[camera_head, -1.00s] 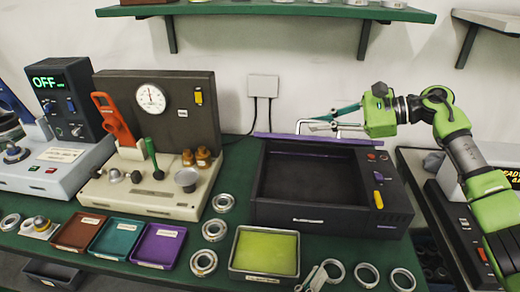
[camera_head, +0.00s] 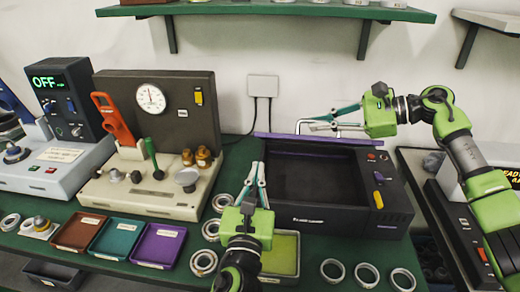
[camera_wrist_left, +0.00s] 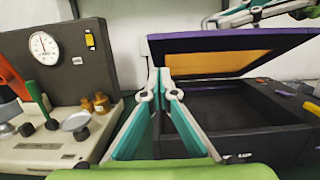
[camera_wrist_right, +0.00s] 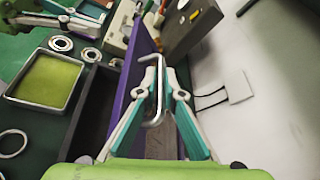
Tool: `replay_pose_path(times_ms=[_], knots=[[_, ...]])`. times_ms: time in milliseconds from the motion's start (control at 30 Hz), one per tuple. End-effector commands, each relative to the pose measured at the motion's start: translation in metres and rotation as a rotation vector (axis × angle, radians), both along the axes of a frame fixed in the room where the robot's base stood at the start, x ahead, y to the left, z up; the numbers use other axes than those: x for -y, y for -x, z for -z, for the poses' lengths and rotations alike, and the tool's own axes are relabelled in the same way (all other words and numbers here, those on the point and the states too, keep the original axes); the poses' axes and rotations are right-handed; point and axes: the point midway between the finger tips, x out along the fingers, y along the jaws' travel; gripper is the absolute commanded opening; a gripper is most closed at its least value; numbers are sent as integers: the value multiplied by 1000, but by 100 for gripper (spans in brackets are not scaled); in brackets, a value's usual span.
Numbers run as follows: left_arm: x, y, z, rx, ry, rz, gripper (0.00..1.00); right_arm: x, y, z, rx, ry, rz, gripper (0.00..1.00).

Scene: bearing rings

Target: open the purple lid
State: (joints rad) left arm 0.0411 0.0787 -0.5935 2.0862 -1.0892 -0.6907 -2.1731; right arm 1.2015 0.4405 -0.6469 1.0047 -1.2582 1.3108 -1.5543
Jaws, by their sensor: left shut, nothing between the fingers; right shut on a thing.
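The purple lid (camera_head: 312,140) stands raised along the back edge of the black box (camera_head: 330,214). It is seen almost edge-on in the head view. The left wrist view shows its purple rim and tan inner panel (camera_wrist_left: 225,62), tilted up. My right gripper (camera_head: 310,124) is shut on the lid's silver handle (camera_wrist_right: 153,72), behind the raised lid. My left gripper (camera_head: 257,172) is shut and empty, at the box's front left corner, with its fingertips pointing toward the back. The box's dark inside is open to view.
A beige gauge machine (camera_head: 150,195) stands left of the box. A yellow-green tray (camera_head: 282,254) lies in front of the box, partly hidden by my left gripper. Several bearing rings (camera_head: 366,275) and a purple tray (camera_head: 158,245) lie on the green table. A shelf (camera_head: 270,10) hangs above.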

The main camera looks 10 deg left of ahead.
Motion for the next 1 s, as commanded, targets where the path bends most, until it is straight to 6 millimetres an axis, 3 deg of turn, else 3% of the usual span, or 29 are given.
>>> replay_pose_path(times_ms=[100, 300, 833, 1000], knots=[[0, -25, -5, 3, 1, 1, 0, 1, -1, 0, 0, 0, 2, 0], [1, -39, -29, 3, 3, 2, 0, 1, -1, 0, 0, 0, 2, 0], [1, -45, -37, 0, 1, 2, 0, 1, -1, 0, 0, 0, 2, 0], [0, -51, -48, 4, 0, 2, 0, 1, -1, 0, 0, 1, 3, 0]])
